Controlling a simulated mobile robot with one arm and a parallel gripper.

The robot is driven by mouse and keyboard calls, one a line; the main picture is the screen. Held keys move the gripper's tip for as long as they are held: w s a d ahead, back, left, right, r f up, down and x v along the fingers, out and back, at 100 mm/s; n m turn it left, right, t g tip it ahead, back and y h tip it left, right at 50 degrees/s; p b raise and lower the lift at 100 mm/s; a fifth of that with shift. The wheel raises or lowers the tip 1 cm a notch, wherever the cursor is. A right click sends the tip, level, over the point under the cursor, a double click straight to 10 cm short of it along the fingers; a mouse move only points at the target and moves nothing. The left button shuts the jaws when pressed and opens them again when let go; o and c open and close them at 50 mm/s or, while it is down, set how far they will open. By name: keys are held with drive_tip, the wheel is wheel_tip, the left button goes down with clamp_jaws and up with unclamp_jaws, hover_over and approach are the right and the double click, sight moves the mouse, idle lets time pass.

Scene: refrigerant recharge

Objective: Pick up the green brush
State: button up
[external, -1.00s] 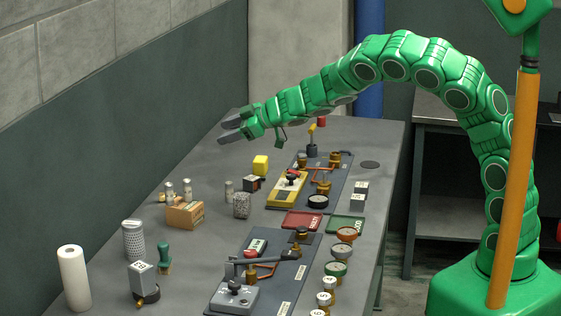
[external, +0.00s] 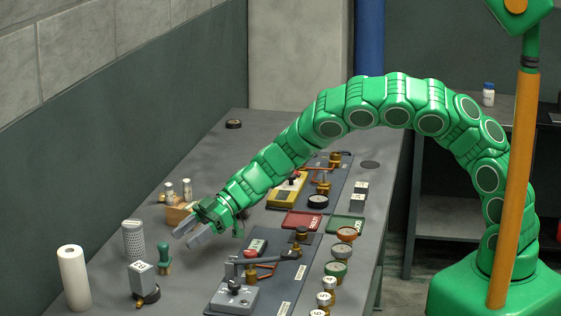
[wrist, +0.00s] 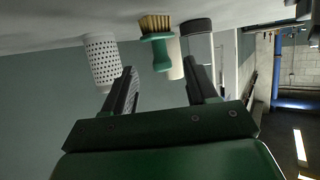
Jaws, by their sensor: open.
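The green brush (external: 164,258) stands on the grey table, with its green handle up. In the wrist view the green brush (wrist: 161,54) appears inverted, showing tan bristles at its base on the table surface. My gripper (external: 186,236) is open and empty, above and just up-right of the brush in the external view. In the wrist view the brush handle lies ahead of the gap between the open fingers of my gripper (wrist: 158,82), apart from both.
A perforated cylinder (external: 133,241) and a grey block on a dark round base (external: 144,280) stand close beside the brush. A white roll (external: 73,278) stands farther left. A grey valve box (external: 234,298) sits to the right, with bare table between.

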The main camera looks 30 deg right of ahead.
sight(164, 257)
drive_tip(key=shift+x, duration=3.05)
drive_tip(key=shift+r, duration=0.1)
clamp_jaws()
